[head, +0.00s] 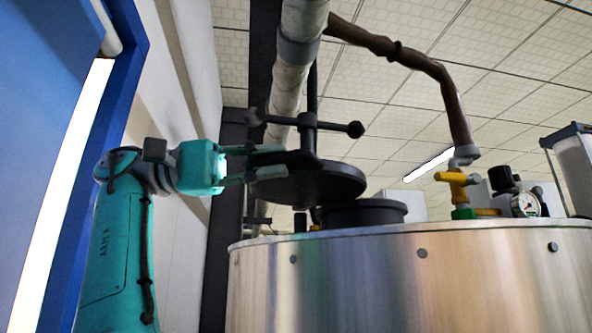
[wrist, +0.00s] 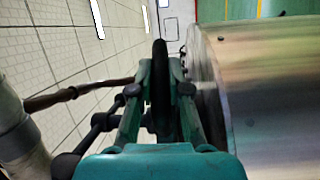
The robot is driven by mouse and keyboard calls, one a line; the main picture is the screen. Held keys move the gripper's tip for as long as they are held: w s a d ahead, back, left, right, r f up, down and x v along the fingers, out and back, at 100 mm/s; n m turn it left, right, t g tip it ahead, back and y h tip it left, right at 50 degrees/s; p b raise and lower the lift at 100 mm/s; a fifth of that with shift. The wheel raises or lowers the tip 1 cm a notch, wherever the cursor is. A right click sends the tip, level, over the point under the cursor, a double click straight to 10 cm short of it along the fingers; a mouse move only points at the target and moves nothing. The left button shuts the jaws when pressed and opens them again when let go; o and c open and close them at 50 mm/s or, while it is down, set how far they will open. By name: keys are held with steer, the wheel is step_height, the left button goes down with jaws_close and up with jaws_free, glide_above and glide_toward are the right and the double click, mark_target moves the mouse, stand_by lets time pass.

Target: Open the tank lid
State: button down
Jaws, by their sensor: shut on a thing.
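The tank lid (head: 318,187) is a thick dark disc with a crossbar handle (head: 310,127) above it. It is raised and slightly tilted, to the left of the dark round tank opening (head: 365,212), whose collar shows. My teal gripper (head: 272,161) reaches in from the left and is shut on the lid's left side. In the wrist view the lid (wrist: 160,75) shows edge-on between the two fingers of my gripper (wrist: 161,68). The exact contact is partly hidden.
The shiny metal tank (head: 400,280) fills the lower right. A yellow valve (head: 453,185), a pressure gauge (head: 525,204) and a brown pipe (head: 445,85) are at right. A pale vertical pipe (head: 287,90) stands behind the lid. A blue frame (head: 120,60) is at left.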

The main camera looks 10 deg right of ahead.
steer(key=shift+w+a+f+g, duration=0.1)
steer(key=shift+w+a+g, duration=0.05)
steer(key=shift+a+g, duration=0.2)
steer(key=c, duration=1.1)
jaws_free()
steer(key=shift+c, duration=0.2)
steer(key=shift+d, duration=0.15)
